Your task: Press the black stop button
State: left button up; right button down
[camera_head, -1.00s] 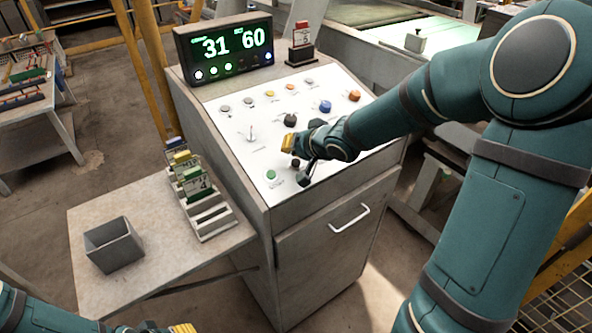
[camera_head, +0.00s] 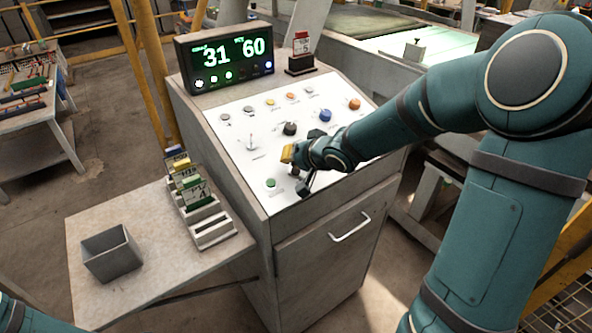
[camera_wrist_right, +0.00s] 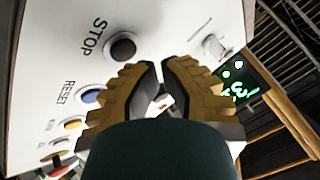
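The black stop button (camera_wrist_right: 123,47) is round and sits beside the printed word STOP on the white sloped panel (camera_head: 232,127). It shows clear of the fingers in the right wrist view. My right gripper (camera_head: 287,153) is over the lower part of the panel, near the green button (camera_head: 271,183). In the wrist view its yellow-and-dark fingertips (camera_wrist_right: 160,67) nearly meet, with nothing held between them. They show below and right of the stop button; I see no contact with it. Only part of my left arm shows at the bottom left, without its gripper.
A black knob (camera_head: 290,129), a blue button (camera_head: 325,115) and an orange button (camera_head: 354,104) are on the panel. A display (camera_head: 228,60) reading 31 and 60 stands behind it. A side table holds a grey bin (camera_head: 111,255) and a card rack (camera_head: 212,232).

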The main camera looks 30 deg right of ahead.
dwell(0.6)
jog(key=shift+w+f, duration=0.15)
jog(key=shift+f, duration=0.3)
jog(key=shift+f+b, duration=0.35)
jog(key=shift+b, duration=0.1)
dwell(0.4)
jog(key=shift+r, duration=0.15)
jog(key=shift+r+p, duration=0.65)
jog(key=shift+p, duration=0.3)
jog(key=r+p, duration=0.1)
jog(key=s+r+p, duration=0.1)
jog(key=r+p, duration=0.2)
jog(key=p, duration=0.1)
jog(key=shift+s+r, duration=0.35)
jog(key=shift+r, duration=0.05)
